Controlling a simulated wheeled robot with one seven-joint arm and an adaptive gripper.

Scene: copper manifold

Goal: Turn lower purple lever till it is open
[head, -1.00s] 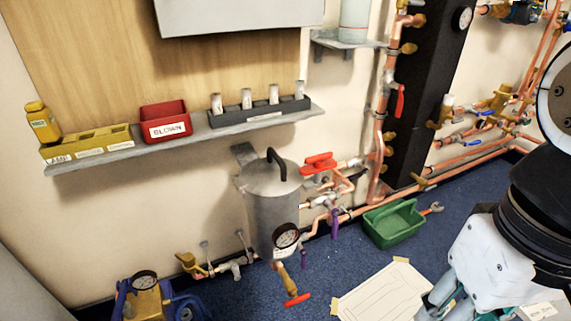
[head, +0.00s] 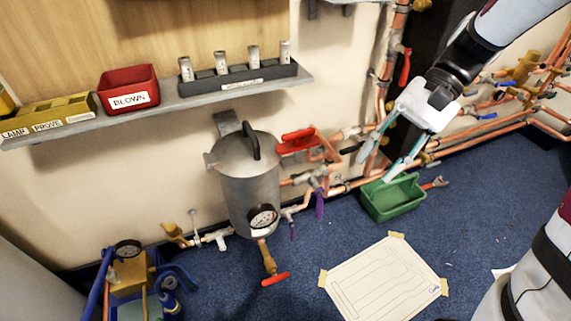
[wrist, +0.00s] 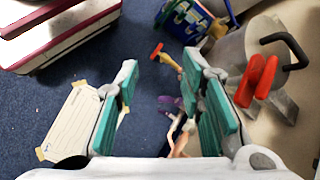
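Two purple levers hang from the copper pipework right of the silver pot. The larger purple lever (head: 319,205) points down from a valve. The smaller, lower purple lever (head: 292,231) hangs below and left of it, near the floor. Purple (wrist: 166,103) shows between my fingers in the wrist view; I cannot tell which lever it is. My gripper (head: 378,166) is open and empty, above the green bin and right of both levers, apart from them. Its two teal-padded fingers (wrist: 160,75) are spread in the wrist view.
The silver pot (head: 249,185) with a gauge stands left of the levers. Red handles (head: 297,141) sit above them. A green bin (head: 394,199) is on the floor below my gripper. A paper sheet (head: 385,280) lies on the clear blue floor.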

